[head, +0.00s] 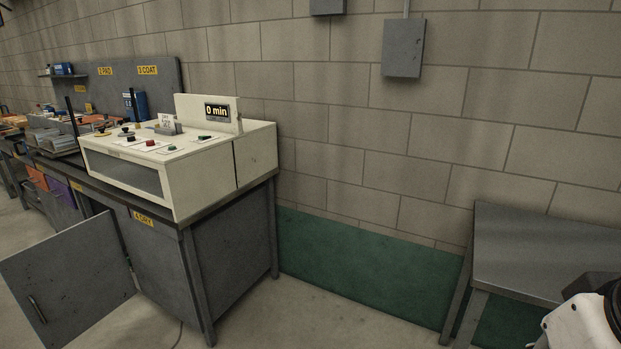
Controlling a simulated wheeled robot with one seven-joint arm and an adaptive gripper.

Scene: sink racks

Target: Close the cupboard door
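The grey cupboard door (68,280) stands wide open at the lower left of the head view, swung out from the cupboard (160,258) under the bench. It has a dark bar handle (37,309) near its free edge. The hinge side meets the cupboard's left part, and the opening beside it is dark. A yellow label (143,218) is on the cupboard front. My gripper is not in view; only a white and black part of my arm shows at the lower right corner, far from the door.
A cream machine (178,165) with buttons and a "0 min" display sits on the bench top. A grey metal table (545,250) stands at the right. Bare floor (300,315) lies between the bench and that table. Trays and drawers line the bench at far left.

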